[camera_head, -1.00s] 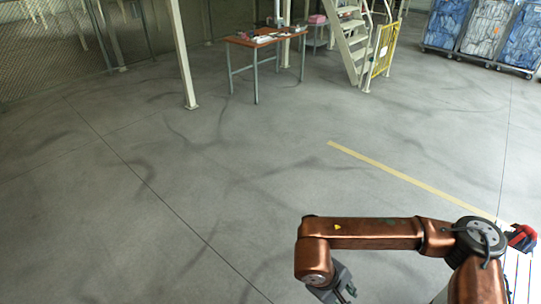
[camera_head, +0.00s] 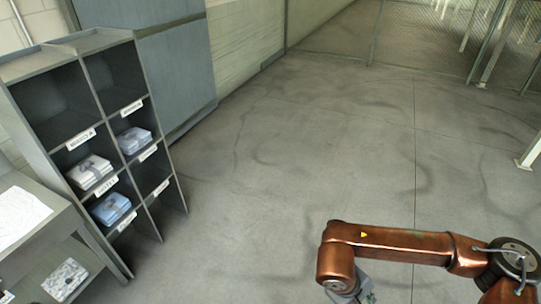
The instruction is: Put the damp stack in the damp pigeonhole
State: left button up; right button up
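A grey pigeonhole rack (camera_head: 75,48) stands at the left in the head view, with labels too small to read surely. Folded stacks sit in it: a whitish one (camera_head: 90,171) in the left column, a blue one (camera_head: 110,208) below it, and a grey-blue one (camera_head: 134,140) in the right column. A patterned grey-white stack (camera_head: 63,279) lies on a lower shelf at bottom left. I cannot tell which stack or pigeonhole is the damp one. My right gripper (camera_head: 364,294) is at the bottom edge, partly cut off, over floor, away from the rack. My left gripper is out of view.
A grey table (camera_head: 62,222) with a white sheet (camera_head: 20,214) stands in front of the rack. A blue-grey cabinet (camera_head: 170,70) is behind it. The floor in the middle and right is clear. A mesh fence (camera_head: 420,35) and a white post (camera_head: 530,152) stand farther off.

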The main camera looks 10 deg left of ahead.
aim_at(149, 181)
jog(key=u, duration=2.1)
jog(key=i, duration=1.05)
jog(key=u, duration=0.05)
